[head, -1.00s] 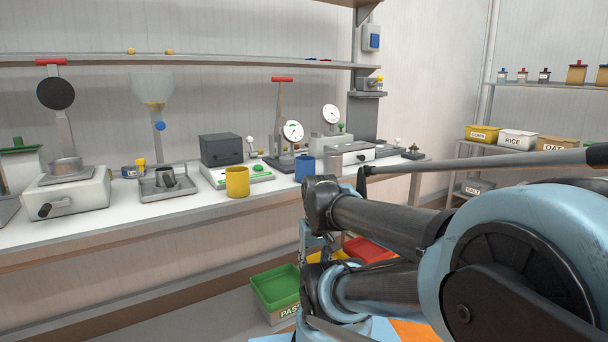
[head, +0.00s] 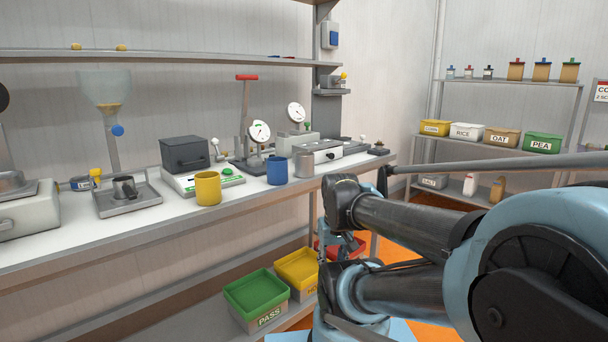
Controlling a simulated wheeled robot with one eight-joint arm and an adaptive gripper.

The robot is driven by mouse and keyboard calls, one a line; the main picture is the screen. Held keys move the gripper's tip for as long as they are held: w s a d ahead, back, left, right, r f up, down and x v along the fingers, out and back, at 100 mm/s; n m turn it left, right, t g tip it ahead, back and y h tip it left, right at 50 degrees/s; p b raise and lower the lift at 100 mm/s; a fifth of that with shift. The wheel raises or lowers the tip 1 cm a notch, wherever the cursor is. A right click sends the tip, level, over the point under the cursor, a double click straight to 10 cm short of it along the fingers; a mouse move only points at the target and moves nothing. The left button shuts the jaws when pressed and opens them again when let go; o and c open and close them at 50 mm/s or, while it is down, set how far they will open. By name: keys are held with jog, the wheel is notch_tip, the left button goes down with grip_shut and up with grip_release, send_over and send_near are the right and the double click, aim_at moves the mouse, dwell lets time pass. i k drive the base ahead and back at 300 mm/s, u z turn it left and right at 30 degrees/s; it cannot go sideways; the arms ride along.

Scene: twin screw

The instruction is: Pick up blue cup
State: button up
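The blue cup (head: 277,171) stands upright near the front edge of the white workbench (head: 250,200), in the middle of the head view. A yellow cup (head: 208,188) stands to its left and a grey metal cup (head: 304,165) close to its right. My arm fills the lower right, folded. What looks like my gripper (head: 338,243) shows small and partly hidden between my arm links, below the bench top and right of the blue cup. It is apart from the cup, and its fingers cannot be made out.
Scales, gauges and a dark box (head: 185,154) stand behind the cups. Green (head: 256,292) and yellow (head: 298,267) bins are under the bench. A shelf rack (head: 480,140) with labelled bins is at the right. A wall shelf (head: 150,58) runs above the bench.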

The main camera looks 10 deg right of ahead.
aim_at(277, 166)
jog(key=z, duration=1.7)
jog(key=k, duration=2.5)
jog(key=u, duration=1.05)
jog(key=i, duration=1)
jog(key=z, duration=0.05)
